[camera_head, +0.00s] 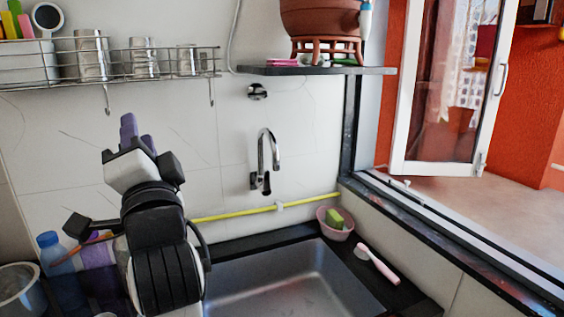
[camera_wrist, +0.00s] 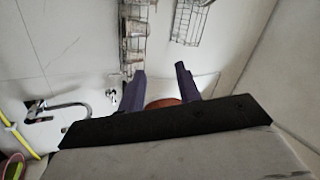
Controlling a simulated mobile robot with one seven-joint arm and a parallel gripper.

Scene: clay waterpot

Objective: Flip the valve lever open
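The brown clay waterpot (camera_head: 322,18) stands on a reddish stand on the dark wall shelf, cut off by the top edge of the head view. A small white and blue part (camera_head: 366,20), seemingly its tap, shows at the pot's right side; I cannot make out the lever. My gripper (camera_head: 137,130) is up at the left, in front of the tiled wall and well away from the pot. In the wrist view my gripper (camera_wrist: 160,70) has its two purple fingers apart with nothing held. A reddish-brown rounded surface, seemingly the pot (camera_wrist: 163,103), shows beyond and between them.
A wire rack with metal cups (camera_head: 145,62) hangs upper left. A chrome faucet (camera_head: 268,150) stands above the sink (camera_head: 285,280). The dark shelf (camera_head: 300,70) juts from the wall beside an open window (camera_head: 450,80). A pink bowl (camera_head: 335,223) sits at the sink's corner.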

